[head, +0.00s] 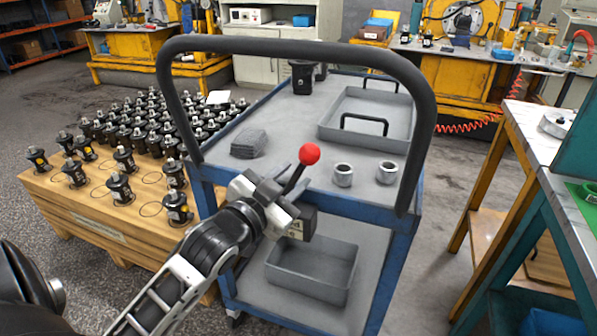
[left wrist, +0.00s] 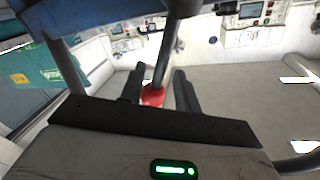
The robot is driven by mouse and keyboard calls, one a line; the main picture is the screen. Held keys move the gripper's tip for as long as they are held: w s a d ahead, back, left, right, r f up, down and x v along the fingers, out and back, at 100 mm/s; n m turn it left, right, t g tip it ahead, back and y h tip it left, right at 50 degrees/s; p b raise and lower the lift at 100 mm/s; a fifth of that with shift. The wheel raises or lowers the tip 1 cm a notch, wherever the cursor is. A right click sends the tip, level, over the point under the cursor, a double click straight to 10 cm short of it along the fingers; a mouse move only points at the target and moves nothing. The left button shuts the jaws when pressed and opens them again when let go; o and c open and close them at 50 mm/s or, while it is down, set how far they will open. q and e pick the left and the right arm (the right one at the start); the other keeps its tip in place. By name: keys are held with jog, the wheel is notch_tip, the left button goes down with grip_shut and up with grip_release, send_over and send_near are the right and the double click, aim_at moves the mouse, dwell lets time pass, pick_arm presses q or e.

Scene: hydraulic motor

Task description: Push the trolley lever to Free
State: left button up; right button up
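The trolley (head: 300,181) has a blue frame, grey decks and a black push handle. Its lever, a black rod with a red ball knob (head: 309,153), rises at the near edge of the top deck and leans to the right. A dark box with a partly hidden label (head: 302,225) sits below it. My left gripper (head: 287,190) is at the lever, its fingers apart. In the left wrist view the red knob (left wrist: 153,95) and rod show between the two open fingers, nearer the left one. The lever's base is hidden by my gripper. My right gripper is not in view.
A grey bin (head: 311,270) stands on the lower deck. A pallet (head: 95,222) of black parts is at left, a workbench (head: 545,150) at right.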

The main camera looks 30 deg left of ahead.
aim_at(297, 173)
pick_arm(q)
jog(key=shift+w, duration=1.45)
jog(key=shift+c, duration=0.3)
grip_shut()
